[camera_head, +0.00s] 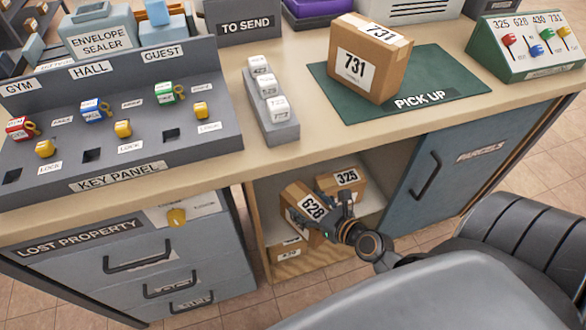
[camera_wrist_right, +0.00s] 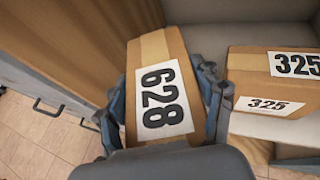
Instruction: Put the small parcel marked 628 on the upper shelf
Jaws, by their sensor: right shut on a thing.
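The small parcel marked 628 (camera_head: 300,199) is a brown box with tape and a white label, at the opening of the cupboard under the counter. My right gripper (camera_head: 334,222) is shut on it; in the right wrist view the fingers (camera_wrist_right: 168,110) hold the two sides of the parcel (camera_wrist_right: 150,52). The parcel is tilted in the head view. The upper shelf (camera_head: 373,213) shows as a pale board inside the cupboard, with the parcel marked 325 (camera_head: 349,181) on it, right of parcel 628. I cannot tell whether parcel 628 touches the shelf. My left gripper is not in view.
The sliding door marked PARCELS (camera_head: 440,165) covers the cupboard's right side. The lost property drawers (camera_head: 130,262) stand left. Another labelled parcel (camera_head: 288,254) is low in the cupboard. On the counter, parcel 731 (camera_head: 393,62) stands on the green pick-up mat (camera_head: 452,78).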

